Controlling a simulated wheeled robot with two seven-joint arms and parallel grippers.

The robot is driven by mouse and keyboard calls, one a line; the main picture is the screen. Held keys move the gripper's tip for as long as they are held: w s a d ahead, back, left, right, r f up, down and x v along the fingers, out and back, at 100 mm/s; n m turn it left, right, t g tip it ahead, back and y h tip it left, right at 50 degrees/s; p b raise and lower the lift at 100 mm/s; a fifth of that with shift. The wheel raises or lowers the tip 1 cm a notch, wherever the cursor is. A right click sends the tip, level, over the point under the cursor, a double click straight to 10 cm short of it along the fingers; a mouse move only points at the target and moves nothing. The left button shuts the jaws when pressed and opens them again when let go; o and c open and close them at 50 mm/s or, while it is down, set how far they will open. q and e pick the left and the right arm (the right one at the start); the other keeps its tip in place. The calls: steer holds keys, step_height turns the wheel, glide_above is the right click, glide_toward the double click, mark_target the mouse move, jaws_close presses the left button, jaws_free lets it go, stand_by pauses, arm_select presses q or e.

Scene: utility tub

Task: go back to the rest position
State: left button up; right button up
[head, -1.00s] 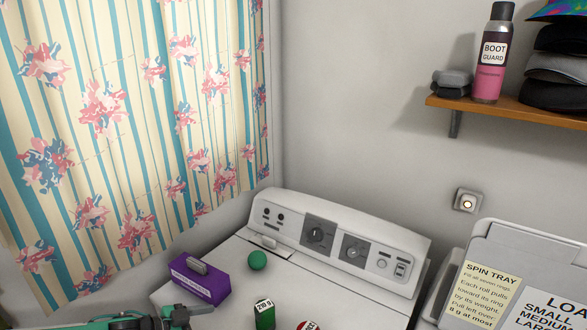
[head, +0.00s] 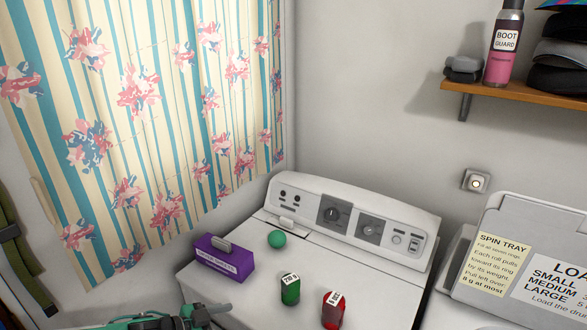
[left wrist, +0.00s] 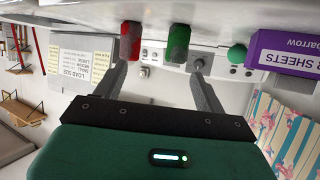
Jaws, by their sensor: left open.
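My left gripper (head: 205,314) is at the bottom edge of the head view, in front of the white machine's top. In the left wrist view its two fingers (left wrist: 158,70) are spread apart with nothing held between them. That view is upside down. A green labelled canister (head: 290,290) and a red labelled canister (head: 334,310) stand on the machine top. They also show beyond the fingers in the left wrist view, green (left wrist: 178,43) and red (left wrist: 130,42), apart from the gripper. My right gripper is not seen.
The white machine (head: 355,222) carries a purple box (head: 224,261) and a green ball (head: 278,239). A curtain (head: 150,130) hangs at left. A second machine with signs (head: 540,262) stands at right. A wooden shelf (head: 520,93) is above it.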

arm_select(q)
steer(key=s+d+r+n+t+y, duration=0.1)
steer(key=s+d+n+y, duration=0.1)
steer(key=s+d, duration=1)
steer(key=s+a+f+n+g+y, duration=0.2)
steer(key=s+a+f+n+y, duration=0.2)
steer(key=s+a, duration=0.5)
steer(key=s+a+f+n+g+y, duration=0.3)
steer(key=s+a+n+y, duration=0.15)
steer(key=s+a, duration=0.5)
step_height(320, 180, down, 31)
steer(key=w+a+m+g, duration=0.1)
steer(key=s+a+f, duration=0.2)
steer(key=s+f, duration=0.7)
steer(key=f, duration=0.1)
steer(key=s+a+f+g+b, duration=0.1)
steer(key=s+f, duration=0.9)
steer(key=shift+a+f, duration=0.35)
steer(key=shift+f, duration=0.05)
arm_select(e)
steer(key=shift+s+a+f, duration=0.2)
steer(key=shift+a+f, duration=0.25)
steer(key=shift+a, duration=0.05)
